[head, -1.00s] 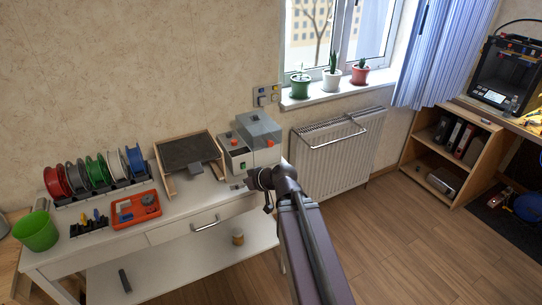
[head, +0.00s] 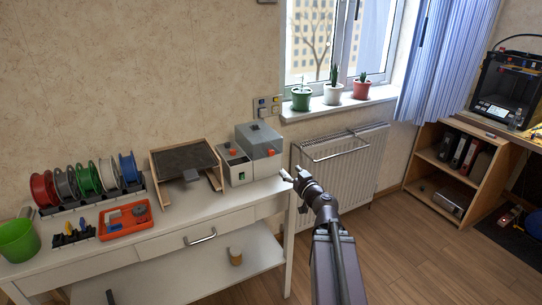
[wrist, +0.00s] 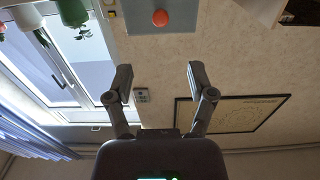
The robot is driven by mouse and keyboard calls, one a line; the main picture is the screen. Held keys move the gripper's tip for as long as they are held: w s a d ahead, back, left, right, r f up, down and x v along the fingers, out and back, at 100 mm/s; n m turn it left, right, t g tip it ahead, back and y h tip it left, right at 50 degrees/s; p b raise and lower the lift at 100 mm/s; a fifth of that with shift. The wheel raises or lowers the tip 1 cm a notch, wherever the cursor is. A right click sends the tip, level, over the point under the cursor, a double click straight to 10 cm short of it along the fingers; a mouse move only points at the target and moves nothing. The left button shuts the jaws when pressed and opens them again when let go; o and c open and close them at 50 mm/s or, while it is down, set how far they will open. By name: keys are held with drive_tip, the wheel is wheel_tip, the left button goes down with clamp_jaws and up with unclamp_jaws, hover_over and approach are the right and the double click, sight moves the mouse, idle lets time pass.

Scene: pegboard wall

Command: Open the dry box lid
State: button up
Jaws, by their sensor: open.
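The dry box (head: 258,138) is a grey box with an orange knob on its front, at the right end of the white table. Its lid looks shut. In the wrist view, its grey face (wrist: 185,20) and round orange knob (wrist: 160,17) show at the top edge, upside down. My gripper (head: 287,175) is to the lower right of the box near the table's right end, apart from it. In the wrist view, my gripper (wrist: 159,78) has its two fingers spread wide with nothing between them, and the knob lies beyond the gap.
A control unit (head: 236,168) with an orange and a green button adjoins the box's left side. A dark-topped wooden stand (head: 185,157) is further left. A radiator (head: 340,165) is behind my arm. Potted cacti (head: 332,95) stand on the windowsill.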

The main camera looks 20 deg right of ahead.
sight(272, 153)
drive_tip(key=w, duration=1.3)
drive_tip(key=shift+w+a, duration=0.25)
drive_tip(key=shift+w, duration=0.15)
clamp_jaws()
drive_tip(key=shift+a, duration=0.3)
drive_tip(key=shift+d, duration=0.25)
drive_tip(key=shift+d+r, duration=0.1)
drive_tip(key=shift+r, duration=0.05)
